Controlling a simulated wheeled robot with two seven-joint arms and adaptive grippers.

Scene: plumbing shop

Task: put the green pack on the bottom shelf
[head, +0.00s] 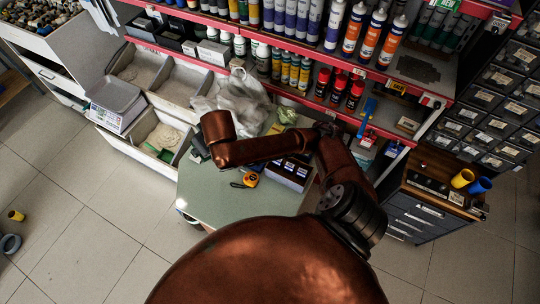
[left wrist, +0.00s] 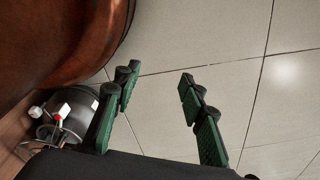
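A small light-green item (head: 287,115), which may be the green pack, lies at the far end of the table near the lowest shelf; its details are too small to tell. The red shelving's lower shelf edge (head: 290,95) runs behind it. My left gripper (left wrist: 158,97) is open and empty in the left wrist view, its green-padded fingers well apart above bare floor tiles. It does not show in the head view. A copper-coloured arm of mine reaches across the table in the head view, but its gripper cannot be made out.
Bins (head: 160,135) stand left, a drawer cabinet (head: 425,205) with yellow and blue cups right. Floor at left is mostly clear.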

